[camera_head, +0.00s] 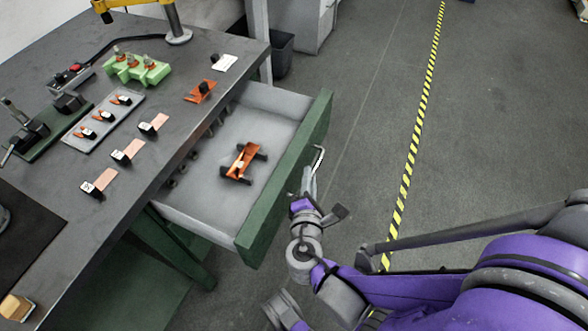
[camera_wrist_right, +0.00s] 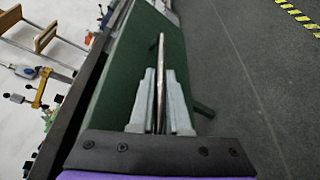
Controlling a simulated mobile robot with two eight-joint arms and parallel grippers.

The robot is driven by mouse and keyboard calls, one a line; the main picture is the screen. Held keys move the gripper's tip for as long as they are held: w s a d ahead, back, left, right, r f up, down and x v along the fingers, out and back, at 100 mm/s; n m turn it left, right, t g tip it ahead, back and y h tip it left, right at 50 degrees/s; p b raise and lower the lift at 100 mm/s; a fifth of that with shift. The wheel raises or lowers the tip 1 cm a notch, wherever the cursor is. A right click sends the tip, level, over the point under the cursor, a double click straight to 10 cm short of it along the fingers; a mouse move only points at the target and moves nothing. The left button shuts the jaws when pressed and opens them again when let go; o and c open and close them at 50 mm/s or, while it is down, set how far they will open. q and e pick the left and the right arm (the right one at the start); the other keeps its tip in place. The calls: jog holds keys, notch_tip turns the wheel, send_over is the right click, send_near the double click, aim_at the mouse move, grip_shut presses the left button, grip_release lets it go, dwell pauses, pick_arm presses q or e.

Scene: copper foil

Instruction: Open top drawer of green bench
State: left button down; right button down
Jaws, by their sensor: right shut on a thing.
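The top drawer of the green bench (camera_head: 285,100) stands pulled out, with its green front (camera_head: 262,218) well clear of the bench top. A thin metal handle (camera_head: 319,157) is on the outside of that front. My right gripper (camera_head: 311,178) is at the handle, its fingers shut on it. In the right wrist view the handle bar (camera_wrist_right: 161,50) runs between the two grey fingers (camera_wrist_right: 163,100) against the green front (camera_wrist_right: 120,75). I do not make out my left gripper.
An orange part with dark ends (camera_head: 241,163) lies inside the drawer. The bench top (camera_head: 180,75) carries a green block (camera_head: 136,68), a grey tray (camera_head: 104,122) and several small tools. The grey floor right of the drawer is open, with a yellow-black stripe (camera_head: 420,110) across it.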

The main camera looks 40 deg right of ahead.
pick_arm(q)
jog(key=shift+s+d+r, duration=0.1)
jog(key=shift+s+d, duration=0.05)
jog(key=shift+s, duration=0.2)
pick_arm(e)
jog(key=shift+s+d, duration=0.2)
jog(key=shift+s, duration=0.3)
jog(key=shift+s+d, duration=0.2)
jog(key=shift+s, duration=0.3)
jog(key=c, duration=0.9)
grip_release()
pick_arm(q)
jog(key=shift+s, duration=0.1)
pick_arm(e)
jog(key=shift+a, duration=0.1)
